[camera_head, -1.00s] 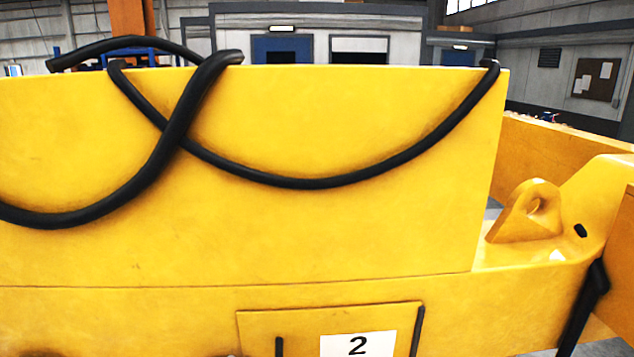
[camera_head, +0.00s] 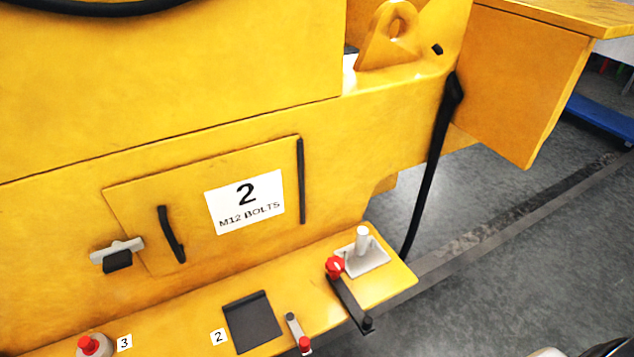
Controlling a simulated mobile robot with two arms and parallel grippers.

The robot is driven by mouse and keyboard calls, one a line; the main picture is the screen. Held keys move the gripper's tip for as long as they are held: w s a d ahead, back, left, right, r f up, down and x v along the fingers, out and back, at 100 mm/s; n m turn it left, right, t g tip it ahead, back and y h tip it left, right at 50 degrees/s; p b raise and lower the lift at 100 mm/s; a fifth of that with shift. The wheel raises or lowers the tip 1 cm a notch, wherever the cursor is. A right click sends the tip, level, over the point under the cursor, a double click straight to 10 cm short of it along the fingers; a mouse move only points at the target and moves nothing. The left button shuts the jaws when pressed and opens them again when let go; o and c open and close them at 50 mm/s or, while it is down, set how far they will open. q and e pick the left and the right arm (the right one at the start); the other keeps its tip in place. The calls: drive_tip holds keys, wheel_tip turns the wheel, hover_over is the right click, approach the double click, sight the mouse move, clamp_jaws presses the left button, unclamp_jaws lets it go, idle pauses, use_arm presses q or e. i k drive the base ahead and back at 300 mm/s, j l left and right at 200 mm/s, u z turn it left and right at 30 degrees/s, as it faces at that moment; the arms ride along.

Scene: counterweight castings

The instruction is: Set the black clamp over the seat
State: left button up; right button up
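A black bar with a red knob (camera_head: 350,302) lies on the yellow ledge beside a metal plate with an upright post (camera_head: 362,257); its lower end reaches the ledge's front edge. It may be the black clamp, but I cannot tell for sure. A flat black square pad (camera_head: 252,324) lies on the ledge beside a label "2"; I cannot tell whether it is the seat. A grey latch with a black block (camera_head: 117,255) is on the panel's left edge.
The panel labelled "2 M12 BOLTS" (camera_head: 150,195) has a black handle. A small lever with a red tip (camera_head: 298,335) and a red-topped fitting (camera_head: 93,346) near label "3" are on the ledge. A black hose (camera_head: 432,160) hangs at right. Grey floor is open to the right.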

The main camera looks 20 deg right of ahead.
sight(363, 322)
drive_tip(key=k+l+z, duration=0.1)
drive_tip(key=z, duration=0.65)
